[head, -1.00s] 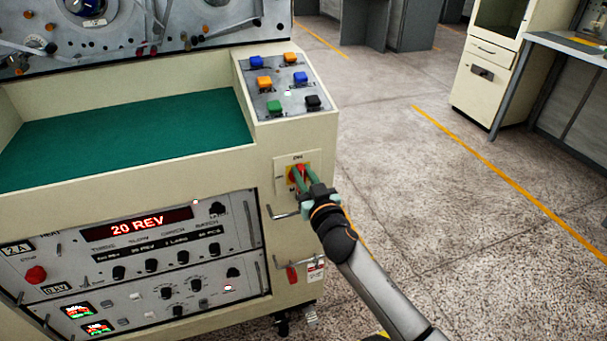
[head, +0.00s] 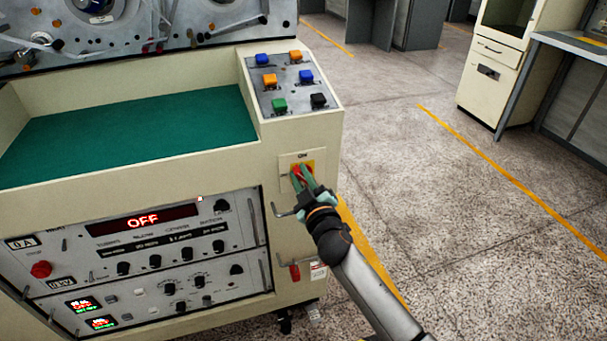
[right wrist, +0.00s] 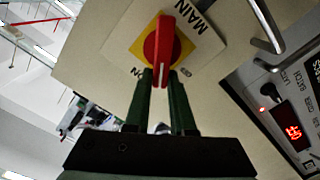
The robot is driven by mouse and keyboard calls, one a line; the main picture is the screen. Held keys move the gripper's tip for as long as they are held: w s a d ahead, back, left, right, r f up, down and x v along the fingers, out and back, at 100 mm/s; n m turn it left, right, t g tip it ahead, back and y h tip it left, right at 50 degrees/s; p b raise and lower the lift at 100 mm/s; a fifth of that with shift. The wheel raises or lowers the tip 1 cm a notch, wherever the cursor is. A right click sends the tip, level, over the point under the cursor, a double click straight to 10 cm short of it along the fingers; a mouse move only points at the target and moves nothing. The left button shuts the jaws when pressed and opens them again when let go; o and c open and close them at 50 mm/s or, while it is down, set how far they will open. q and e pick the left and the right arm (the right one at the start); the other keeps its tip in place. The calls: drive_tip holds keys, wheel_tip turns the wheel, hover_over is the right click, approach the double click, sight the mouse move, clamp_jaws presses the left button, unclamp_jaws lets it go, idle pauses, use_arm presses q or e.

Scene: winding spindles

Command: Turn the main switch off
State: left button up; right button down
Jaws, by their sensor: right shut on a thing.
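The main switch (head: 296,168) is a red lever knob on a yellow plate, on the cream cabinet front, with ON printed above it. In the right wrist view the red lever (right wrist: 164,45) stands out on its yellow square beside the word MAIN. My right gripper (head: 302,176) reaches it from the lower right. Its green fingers, also in the right wrist view (right wrist: 161,82), are shut on the lever's near end, one on each side. They partly hide the switch in the head view. The display (head: 142,221) reads OFF. My left gripper is out of view.
A metal handle (head: 281,210) sticks out just left of my right gripper. Coloured push buttons (head: 290,82) are on the panel above. The floor right of the cabinet (head: 420,190) is clear.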

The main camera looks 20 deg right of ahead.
drive_tip(key=n, duration=0.2)
drive_tip(key=f+n, duration=0.1)
drive_tip(key=n, duration=0.1)
drive_tip(key=a+n, duration=0.1)
drive_tip(key=shift+f+n, duration=0.15)
drive_tip(key=shift+n, duration=0.25)
drive_tip(key=n, duration=0.2)
drive_tip(key=f+n, duration=0.1)
drive_tip(key=n, duration=0.1)
drive_tip(key=shift+a+n+b, duration=0.1)
drive_tip(key=shift+n+b, duration=0.2)
drive_tip(key=shift+b, duration=0.05)
drive_tip(key=shift+f, duration=0.1)
drive_tip(key=c, duration=0.8)
unclamp_jaws()
drive_tip(key=shift+o, duration=0.2)
drive_tip(key=shift+s, duration=0.15)
drive_tip(key=s, duration=1.2)
drive_tip(key=shift+s+d+p, duration=0.15)
drive_tip(key=shift+d+p, duration=0.1)
drive_tip(key=shift+p, duration=0.05)
